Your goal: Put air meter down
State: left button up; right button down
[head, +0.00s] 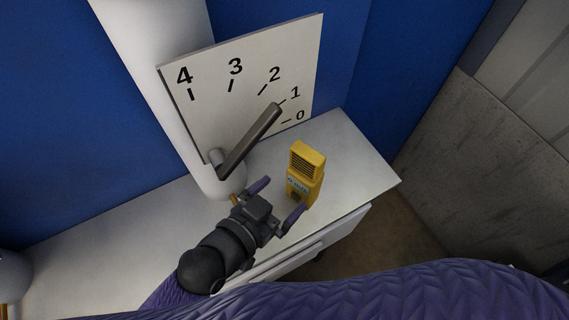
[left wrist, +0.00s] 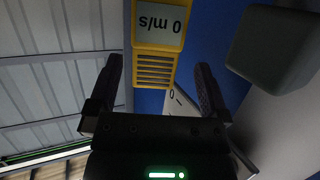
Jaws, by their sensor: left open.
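The air meter (head: 304,172) is a yellow box with a slatted grille at its top and a small display. It stands upright on the white cabinet top (head: 352,160), near the front edge. My left gripper (head: 277,203) is open, its two purple fingers spread just left of and in front of the meter. In the left wrist view the meter (left wrist: 157,45) appears upside down between and beyond the open fingers (left wrist: 157,90), with its display reading 0 m/s. I cannot tell whether a finger touches it. My right gripper is not in view.
A white dial board (head: 245,85) marked 0 to 4 stands behind, with a grey lever (head: 250,140) pointing near 1. A white pipe (head: 160,75) rises beside it. The cabinet top is clear to the right of the meter.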

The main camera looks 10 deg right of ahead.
aim_at(309, 169)
pick_arm(q)
jog(key=b+x, duration=0.1)
jog(key=x, duration=0.8)
jog(key=shift+w+d, duration=0.15)
jog(key=shift+d, duration=0.1)
jog(key=shift+r, duration=0.1)
jog(key=c, duration=1.3)
jog(key=shift+r, duration=0.1)
